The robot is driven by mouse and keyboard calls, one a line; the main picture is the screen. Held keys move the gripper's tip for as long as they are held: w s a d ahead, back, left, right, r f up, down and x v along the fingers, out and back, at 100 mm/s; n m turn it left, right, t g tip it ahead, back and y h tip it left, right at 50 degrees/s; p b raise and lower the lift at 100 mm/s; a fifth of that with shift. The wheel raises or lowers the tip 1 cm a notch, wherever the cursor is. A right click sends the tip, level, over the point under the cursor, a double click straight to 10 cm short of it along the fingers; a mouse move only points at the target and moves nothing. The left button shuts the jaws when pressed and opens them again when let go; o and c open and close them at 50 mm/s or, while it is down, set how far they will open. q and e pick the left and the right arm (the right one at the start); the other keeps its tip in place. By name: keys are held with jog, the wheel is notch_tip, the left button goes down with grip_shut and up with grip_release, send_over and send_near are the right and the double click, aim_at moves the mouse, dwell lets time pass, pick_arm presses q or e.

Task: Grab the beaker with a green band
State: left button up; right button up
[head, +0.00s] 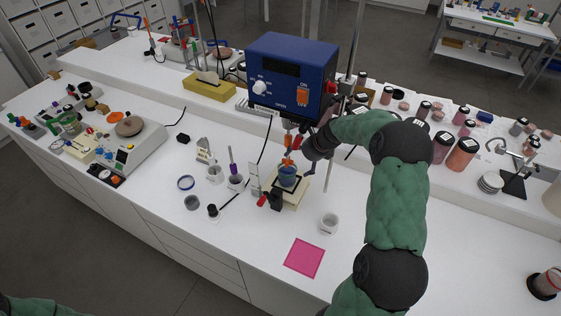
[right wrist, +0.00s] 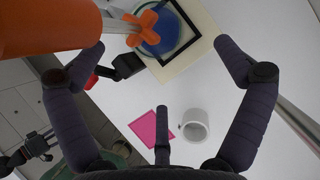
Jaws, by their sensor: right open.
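A beaker with blue contents (head: 287,175) stands on a small cream plate (head: 293,199) below the blue box in the head view. In the right wrist view the beaker (right wrist: 160,40) is seen from above, inside a dark green-looking ring. An orange cross-shaped part partly covers it, so I cannot clearly make out a band. My right gripper (head: 309,150) is close beside the beaker, on its upper right. Its fingers are spread wide and empty in the right wrist view (right wrist: 160,62). What looks like my left gripper (right wrist: 35,147) shows small at the lower left there, its jaws unclear.
A blue box (head: 290,70) with a metal rod stands behind the beaker. A white mug (head: 329,223) and a pink square (head: 304,258) lie in front. Small cups and a blue-rimmed ring (head: 186,183) are to the left. Several pigment jars (head: 462,155) line the right shelf.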

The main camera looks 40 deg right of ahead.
send_near(289, 169)
jog(key=a+f, duration=0.1)
jog(key=w+a+f, duration=0.1)
jog(key=f, duration=0.1)
jog(key=w+a+f, duration=0.1)
jog(key=shift+a+f, duration=0.3)
jog(key=shift+a, duration=0.1)
jog(key=c, duration=1.6)
